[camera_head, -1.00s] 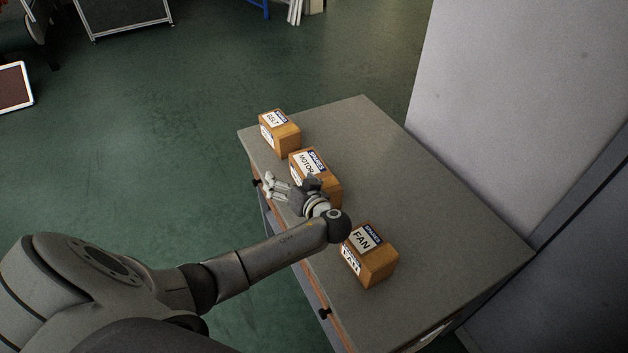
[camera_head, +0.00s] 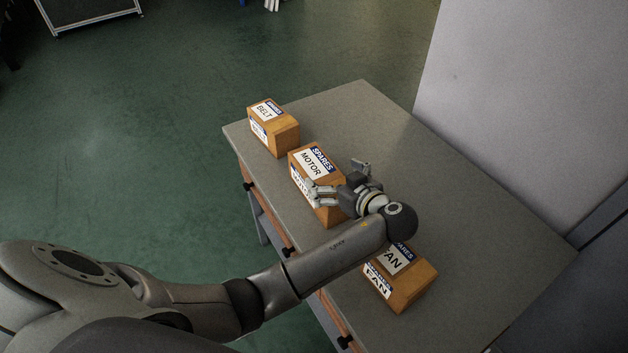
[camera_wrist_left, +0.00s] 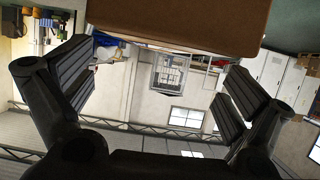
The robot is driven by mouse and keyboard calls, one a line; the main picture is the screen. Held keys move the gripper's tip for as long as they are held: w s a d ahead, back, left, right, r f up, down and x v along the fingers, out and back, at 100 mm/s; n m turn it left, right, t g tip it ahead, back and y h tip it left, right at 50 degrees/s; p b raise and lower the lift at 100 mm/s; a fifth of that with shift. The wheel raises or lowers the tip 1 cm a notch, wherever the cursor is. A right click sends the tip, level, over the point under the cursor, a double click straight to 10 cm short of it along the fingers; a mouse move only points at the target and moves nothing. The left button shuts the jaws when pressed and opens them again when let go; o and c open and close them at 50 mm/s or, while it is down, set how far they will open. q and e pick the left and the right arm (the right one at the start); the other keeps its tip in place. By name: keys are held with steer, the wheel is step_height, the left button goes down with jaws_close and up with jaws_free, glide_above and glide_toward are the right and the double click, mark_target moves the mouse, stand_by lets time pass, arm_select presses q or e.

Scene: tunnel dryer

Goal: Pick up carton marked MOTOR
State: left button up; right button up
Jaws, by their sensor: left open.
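The carton marked MOTOR (camera_head: 312,165) is a brown box with a white and blue SPARES label, in the middle of the row on the grey table. My left gripper (camera_head: 338,180) is at its near right end, fingers spread, with the wrist in front of part of the box. In the left wrist view the two fingers (camera_wrist_left: 155,92) stand wide apart with nothing between them. A brown box face (camera_wrist_left: 180,22), likely this carton, fills the top of that view, beyond the fingertips. My right gripper is not in view.
The BELT carton (camera_head: 273,130) stands at the far left end of the table (camera_head: 470,200). The FAN carton (camera_head: 408,285) stands nearer, partly behind my left wrist. A pale cabinet wall (camera_head: 530,90) rises along the right. The table's right part is clear.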

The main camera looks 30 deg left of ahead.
mark_target(319, 170)
arm_select(q)
steer(key=shift+w+a, duration=0.2)
steer(key=shift+a, duration=0.05)
steer(key=shift+w+a+p, duration=0.1)
steer(key=shift+a+p, duration=0.15)
steer(key=shift+p, duration=0.1)
steer(key=p+x, duration=0.2)
steer(key=x, duration=0.3)
steer(key=shift+d+f, duration=0.1)
steer(key=shift+f, duration=0.1)
steer(key=shift+w+f, duration=0.1)
steer(key=c, duration=0.7)
steer(key=shift+f, duration=0.15)
steer(key=c, duration=1.2)
steer(key=shift+c, duration=0.9)
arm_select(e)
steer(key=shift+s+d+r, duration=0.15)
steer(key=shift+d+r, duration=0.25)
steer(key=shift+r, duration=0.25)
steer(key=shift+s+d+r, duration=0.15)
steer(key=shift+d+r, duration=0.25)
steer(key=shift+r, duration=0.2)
